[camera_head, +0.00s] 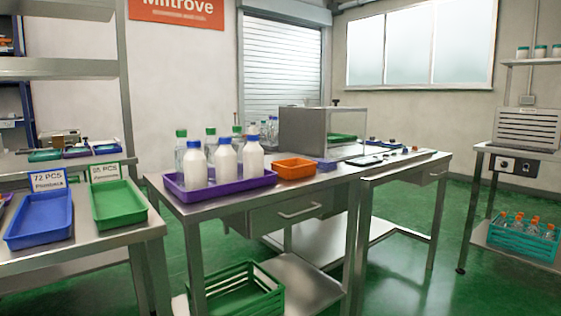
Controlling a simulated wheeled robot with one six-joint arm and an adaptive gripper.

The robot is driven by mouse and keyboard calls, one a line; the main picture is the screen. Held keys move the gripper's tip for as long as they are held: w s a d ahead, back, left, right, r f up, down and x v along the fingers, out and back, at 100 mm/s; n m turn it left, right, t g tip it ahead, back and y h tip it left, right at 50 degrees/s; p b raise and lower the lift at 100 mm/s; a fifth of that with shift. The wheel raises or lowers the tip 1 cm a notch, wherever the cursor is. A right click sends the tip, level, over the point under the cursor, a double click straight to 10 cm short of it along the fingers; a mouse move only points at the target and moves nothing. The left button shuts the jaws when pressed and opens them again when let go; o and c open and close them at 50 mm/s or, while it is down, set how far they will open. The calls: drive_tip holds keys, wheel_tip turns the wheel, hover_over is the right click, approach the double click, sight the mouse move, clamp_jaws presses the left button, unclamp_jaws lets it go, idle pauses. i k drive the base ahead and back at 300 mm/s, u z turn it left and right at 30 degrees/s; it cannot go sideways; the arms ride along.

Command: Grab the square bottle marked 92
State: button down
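Several bottles stand on the steel table. White bottles with blue caps (224,160) are at the front of a purple tray (221,190). Clear bottles with green caps (181,148) stand behind them, partly hidden. No number 92 can be read on any bottle, and I cannot tell which one is square. More bottles with orange caps (533,224) sit in a teal crate (521,243) on the low shelf at the right. More small bottles (268,130) with blue caps are at the back of the table. My gripper is not in view.
An orange bin (294,168) and a steel machine with a clear cover (318,133) stand right of the purple tray. A blue tray (39,222) and a green tray (119,206) lie on the left bench. A green crate (236,296) is below the table.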

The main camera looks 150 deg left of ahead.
sight(254, 153)
drive_tip(key=u, duration=3.85)
drive_tip(key=i, duration=1.6)
drive_tip(key=u, duration=2.05)
